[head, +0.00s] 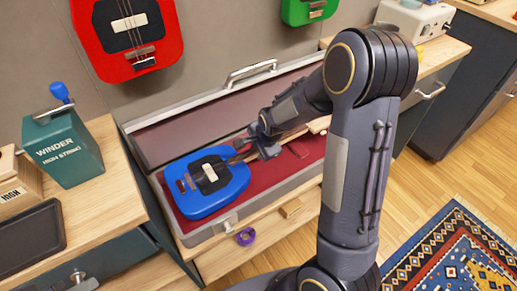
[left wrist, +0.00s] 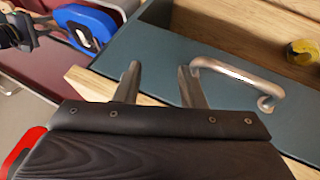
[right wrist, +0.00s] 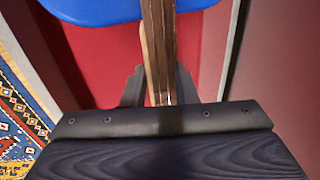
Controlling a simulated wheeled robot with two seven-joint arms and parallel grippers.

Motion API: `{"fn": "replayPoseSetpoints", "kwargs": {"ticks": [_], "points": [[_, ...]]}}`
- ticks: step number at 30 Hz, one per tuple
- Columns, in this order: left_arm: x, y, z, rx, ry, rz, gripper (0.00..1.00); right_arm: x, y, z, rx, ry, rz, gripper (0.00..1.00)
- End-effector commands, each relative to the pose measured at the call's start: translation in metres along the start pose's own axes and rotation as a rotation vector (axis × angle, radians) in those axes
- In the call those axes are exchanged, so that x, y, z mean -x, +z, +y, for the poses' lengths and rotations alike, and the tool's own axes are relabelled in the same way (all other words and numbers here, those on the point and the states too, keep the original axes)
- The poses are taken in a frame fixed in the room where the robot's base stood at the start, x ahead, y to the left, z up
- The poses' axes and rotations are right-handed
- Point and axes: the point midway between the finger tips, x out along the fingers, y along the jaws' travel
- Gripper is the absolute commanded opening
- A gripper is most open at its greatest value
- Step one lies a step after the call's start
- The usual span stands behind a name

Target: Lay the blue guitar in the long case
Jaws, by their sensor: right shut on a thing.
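The blue guitar (head: 228,196) is face up within the outline of the long case (head: 278,202), which stands open with a red lining. Its body is at the case's left end and its neck points right. I cannot tell whether the body touches the lining. My right gripper (head: 258,146) is shut on the guitar's neck; in the right wrist view the neck (right wrist: 157,40) runs between the fingers (right wrist: 158,90). My arm hides part of the neck and the case's right end. My left gripper (left wrist: 160,84) is open and empty near a metal drawer handle (left wrist: 228,72).
A red guitar (head: 98,45) and a green one (head: 307,10) hang on the wall behind. A green winder box (head: 70,152) and a dark tray (head: 30,242) stand on the left cabinet. A purple roll (head: 245,237) and a wooden block (head: 291,208) lie before the case.

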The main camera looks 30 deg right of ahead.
Motion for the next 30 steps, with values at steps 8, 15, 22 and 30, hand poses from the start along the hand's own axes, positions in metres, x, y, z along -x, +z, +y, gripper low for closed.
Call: {"fn": "replayPoseSetpoints", "kwargs": {"ticks": [8,15,22,30], "points": [[-0.005,0.003,-0.002,0.000,0.000,0.000,0.36,-0.006,0.000,0.000,0.000,-0.007,0.000,0.00],[-0.009,0.004,-0.004,0.000,0.000,0.000,0.36,-0.011,0.000,0.003,0.000,-0.007,0.000,0.00],[-0.013,0.006,-0.006,0.000,0.000,0.000,0.36,-0.017,0.000,0.005,0.000,-0.007,0.000,0.00],[-0.017,0.009,-0.008,0.000,0.000,0.000,0.36,-0.023,0.000,0.007,-0.001,-0.007,0.000,0.00]]}}
